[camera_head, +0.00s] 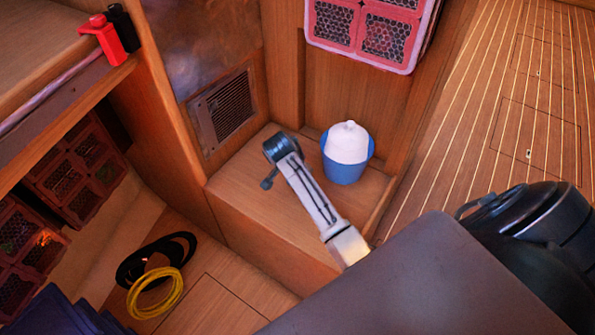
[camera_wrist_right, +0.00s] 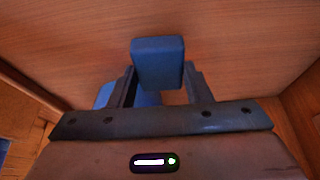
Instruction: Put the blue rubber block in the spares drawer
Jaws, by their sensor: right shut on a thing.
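The blue rubber block (camera_wrist_right: 158,62) is between the two fingers of my right gripper (camera_wrist_right: 160,85) in the right wrist view. The gripper is shut on it, and the block sticks out past the fingertips. A wooden surface fills the view behind it. In the head view one of my arms reaches over a wooden ledge; the block cannot be made out there. My left gripper is not in view. I cannot pick out an open drawer in either view.
A blue pot with a white top (camera_head: 347,155) stands on the wooden ledge (camera_head: 240,180), just right of my arm. A yellow coil (camera_head: 155,292) and a black coil (camera_head: 180,243) lie lower left. Red and black clips (camera_head: 103,38) sit on the shelf edge. A red-framed panel (camera_head: 365,35) is above.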

